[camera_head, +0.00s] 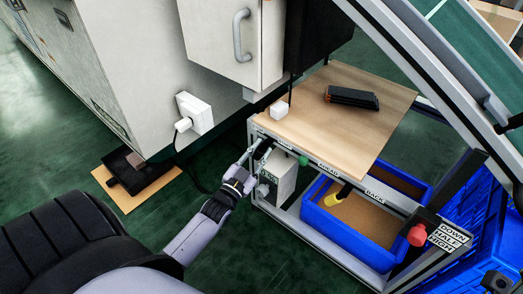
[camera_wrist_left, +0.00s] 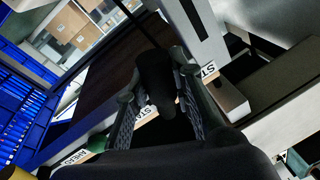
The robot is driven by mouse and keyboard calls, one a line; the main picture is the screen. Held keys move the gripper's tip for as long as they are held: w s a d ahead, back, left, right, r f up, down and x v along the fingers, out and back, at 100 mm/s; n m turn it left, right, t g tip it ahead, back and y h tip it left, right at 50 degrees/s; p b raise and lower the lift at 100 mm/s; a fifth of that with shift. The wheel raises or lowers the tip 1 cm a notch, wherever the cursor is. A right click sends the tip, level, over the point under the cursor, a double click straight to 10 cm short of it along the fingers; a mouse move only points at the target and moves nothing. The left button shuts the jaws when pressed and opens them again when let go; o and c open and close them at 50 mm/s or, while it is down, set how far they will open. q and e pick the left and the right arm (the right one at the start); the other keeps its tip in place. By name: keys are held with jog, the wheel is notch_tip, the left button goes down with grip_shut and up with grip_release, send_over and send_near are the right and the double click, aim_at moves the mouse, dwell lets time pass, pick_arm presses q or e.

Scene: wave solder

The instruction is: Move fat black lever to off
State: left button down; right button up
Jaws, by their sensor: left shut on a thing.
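The fat black lever (camera_wrist_left: 155,80) stands between the fingers of my left gripper (camera_wrist_left: 152,100) in the left wrist view. The fingers are closed on its two sides. A label that reads "STA" (camera_wrist_left: 208,70), partly cut off, is beside it. In the head view my left gripper (camera_head: 257,150) reaches the left end of the labelled front rail (camera_head: 345,177) of the wooden-topped table. There the lever is mostly hidden by the fingers, and its setting cannot be read. My right gripper does not show clearly in either view.
A green knob (camera_head: 303,160), a yellow knob (camera_head: 333,199) and a red knob (camera_head: 417,235) sit further right along the rail. A grey control box (camera_head: 280,178) hangs below. Blue bins (camera_head: 345,237) stand under the table (camera_head: 335,115). A grey cabinet (camera_head: 130,65) stands left.

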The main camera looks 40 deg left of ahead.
pick_arm(q)
jog(key=shift+a+m, duration=0.1)
jog(key=shift+m, duration=0.4)
jog(key=shift+r, duration=0.1)
jog(key=c, duration=1.7)
grip_release()
jog(key=shift+o, duration=0.2)
jog(key=s+f, duration=0.2)
jog(key=s, duration=0.9)
jog(key=shift+s+d, duration=0.35)
jog(key=shift+s, duration=0.05)
jog(key=shift+s+f, duration=0.1)
